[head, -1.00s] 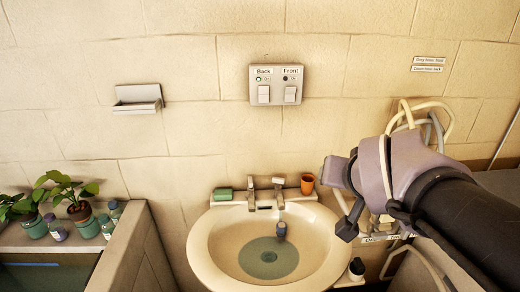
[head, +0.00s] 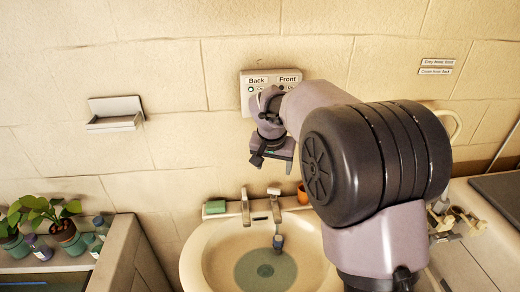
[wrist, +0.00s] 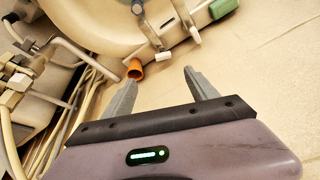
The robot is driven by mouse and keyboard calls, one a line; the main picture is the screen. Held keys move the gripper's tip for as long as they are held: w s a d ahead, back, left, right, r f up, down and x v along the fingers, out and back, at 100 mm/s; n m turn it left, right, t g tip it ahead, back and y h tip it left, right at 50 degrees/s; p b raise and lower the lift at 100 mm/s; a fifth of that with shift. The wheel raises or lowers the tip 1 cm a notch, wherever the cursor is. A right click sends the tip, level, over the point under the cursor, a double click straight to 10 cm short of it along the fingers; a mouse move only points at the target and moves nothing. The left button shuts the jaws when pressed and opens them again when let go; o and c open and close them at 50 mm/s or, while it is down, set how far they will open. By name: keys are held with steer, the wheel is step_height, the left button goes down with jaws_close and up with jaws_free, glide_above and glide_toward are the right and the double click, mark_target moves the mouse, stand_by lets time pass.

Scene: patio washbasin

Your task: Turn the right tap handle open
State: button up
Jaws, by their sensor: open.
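The washbasin (head: 200,258) stands against the wall with two upright tap handles at its back rim. The right tap handle (head: 275,205) is pale with a flat top, beside the left tap handle (head: 245,206). In the wrist view the basin appears upside down, with the right handle (wrist: 163,54) near the orange cup and the left handle (wrist: 194,33) farther right. My gripper (head: 273,164) is above the tap, in front of the wall. Its two fingers (wrist: 161,78) are apart with nothing between them, and it does not touch the handle.
An orange cup (head: 302,193) stands just right of the right handle, partly behind my arm. A green soap block (head: 215,208) lies left of the taps. A switch plate (head: 256,78) is on the wall above, partly covered by my arm. Potted plants (head: 62,226) stand at left.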

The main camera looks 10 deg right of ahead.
mark_target(274, 189)
steer(key=b+x, duration=0.1)
steer(key=x, duration=0.6)
steer(key=w+b+x, duration=0.1)
steer(key=x, duration=0.5)
steer(key=w+x, duration=0.1)
steer(key=x, duration=0.6)
steer(key=shift+w+b, duration=0.1)
steer(key=shift+b, duration=0.3)
steer(key=c, duration=1.4)
steer(key=shift+o, duration=0.2)
steer(key=n+p, duration=0.1)
steer(key=n, duration=0.2)
steer(key=shift+r+y+p, duration=0.15)
steer(key=shift+y+p, duration=0.2)
steer(key=shift+y, duration=0.05)
steer(key=shift+n+y, duration=0.3)
steer(key=shift+n, duration=0.5)
steer(key=o, duration=1.4)
steer(key=shift+c, duration=0.2)
